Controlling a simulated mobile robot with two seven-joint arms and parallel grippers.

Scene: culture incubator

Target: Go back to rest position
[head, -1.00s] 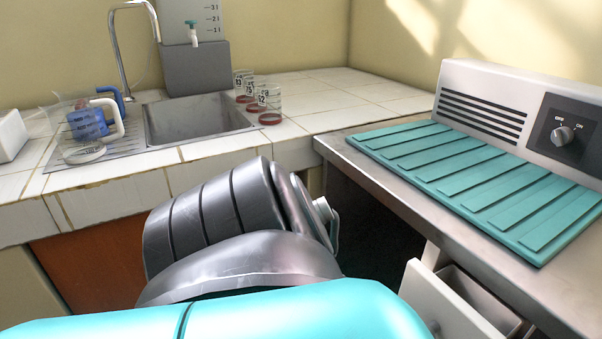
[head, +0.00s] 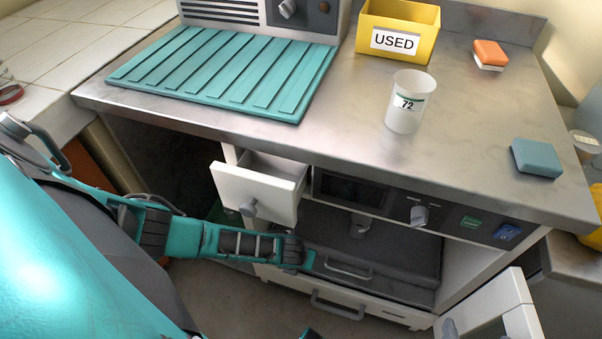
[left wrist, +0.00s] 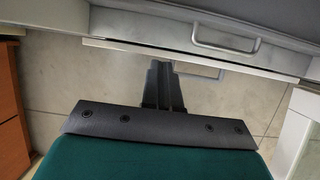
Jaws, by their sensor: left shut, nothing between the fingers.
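My left arm comes in from the left in the head view and reaches down in front of the cabinet under the metal bench (head: 330,140). Its gripper end is low, near the dark incubator compartment, and the fingertips are hard to make out there. In the left wrist view my left gripper (left wrist: 164,85) is shut and empty, with its dark fingers together above the tiled floor. A drawer front with a metal handle (left wrist: 227,40) lies beyond the fingers. My right gripper is not in view.
A white drawer (head: 258,190) stands open near my left arm, and a white door (head: 490,310) is open at lower right. On the bench are a teal ribbed mat (head: 225,75), a white cup marked 72 (head: 405,115), a yellow USED bin (head: 365,48) and two sponges (head: 537,158) (head: 490,52).

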